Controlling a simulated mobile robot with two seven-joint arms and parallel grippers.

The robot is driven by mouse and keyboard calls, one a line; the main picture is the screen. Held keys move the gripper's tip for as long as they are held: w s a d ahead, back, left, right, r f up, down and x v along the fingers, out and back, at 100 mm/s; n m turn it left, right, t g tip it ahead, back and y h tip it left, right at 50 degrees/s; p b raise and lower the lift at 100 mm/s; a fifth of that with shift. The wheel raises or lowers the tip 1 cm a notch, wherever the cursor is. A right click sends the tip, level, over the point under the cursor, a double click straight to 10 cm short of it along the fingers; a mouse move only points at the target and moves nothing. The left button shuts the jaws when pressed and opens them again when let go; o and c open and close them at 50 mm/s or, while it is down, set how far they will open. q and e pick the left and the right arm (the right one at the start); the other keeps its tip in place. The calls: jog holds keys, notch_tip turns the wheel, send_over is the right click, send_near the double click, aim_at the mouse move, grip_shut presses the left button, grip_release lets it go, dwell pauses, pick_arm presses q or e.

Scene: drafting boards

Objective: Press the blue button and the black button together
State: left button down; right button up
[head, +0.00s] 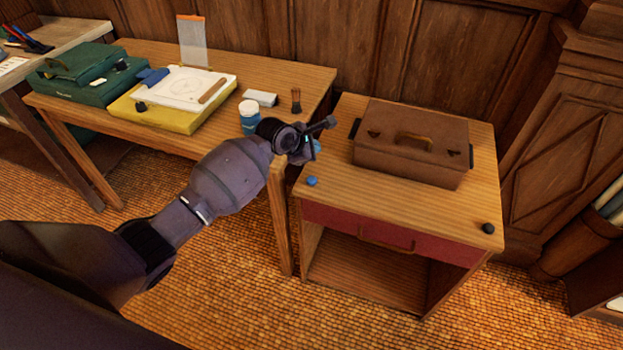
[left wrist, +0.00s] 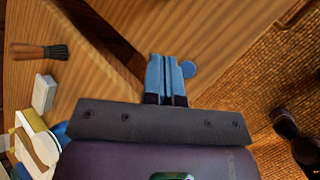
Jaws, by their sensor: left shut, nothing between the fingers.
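The blue button (head: 312,181) sits on the wooden top of a small cabinet, at its front left corner. The black button (head: 488,228) sits at the front right corner of the same top. My left gripper (head: 316,147) is shut and empty, pointing down above the left side of the cabinet. In the left wrist view its blue fingers (left wrist: 165,66) are together, and the blue button (left wrist: 189,68) shows just right of their tips. Whether they touch it I cannot tell, but in the head view they appear apart. My right gripper is not in view.
A brown case (head: 412,145) with a handle stands at the back of the cabinet top (head: 400,208). A red drawer (head: 370,232) is below. The table at left holds a green case (head: 90,72), a yellow board, a blue jar (head: 249,112) and a brush (head: 296,100).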

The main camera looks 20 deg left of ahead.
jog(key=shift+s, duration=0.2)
pick_arm(q)
jog(key=b, duration=0.6)
send_over(312, 181)
notch_tip(312, 181, down, 7)
jog(key=shift+f, duration=0.3)
jog(key=shift+w+f, duration=0.1)
jog(key=shift+f, duration=0.45)
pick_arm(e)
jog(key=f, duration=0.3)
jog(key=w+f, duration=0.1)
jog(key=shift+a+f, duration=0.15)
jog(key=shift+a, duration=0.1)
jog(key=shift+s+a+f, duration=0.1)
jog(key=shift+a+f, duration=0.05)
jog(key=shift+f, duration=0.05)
